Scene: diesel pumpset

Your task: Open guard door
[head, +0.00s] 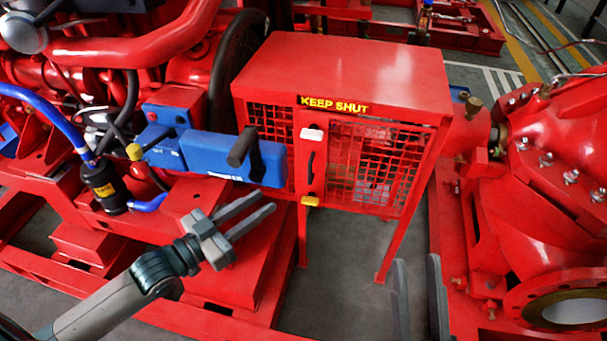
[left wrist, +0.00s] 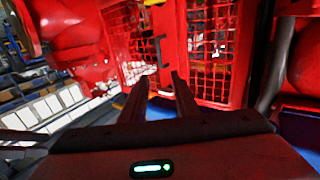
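The red guard box (head: 350,70) with its yellow KEEP SHUT label stands at the centre of the head view. Its mesh guard door (head: 375,165) looks shut. A black handle (head: 310,168) is on the door's left strip, between a white latch piece (head: 312,134) above and a yellow one (head: 310,201) below. The handle (left wrist: 159,50) also shows in the left wrist view, ahead of the fingers. My left gripper (head: 264,200) is open and empty, left of and below the handle, touching nothing visible. My right gripper (head: 416,262) is open and empty at the bottom, below the door.
A blue box (head: 225,157) with a dark knob is left of the guard, close above my left gripper. The red engine is at left; the red pump casing (head: 545,200) is at right. Grey floor (head: 340,270) is clear below the guard.

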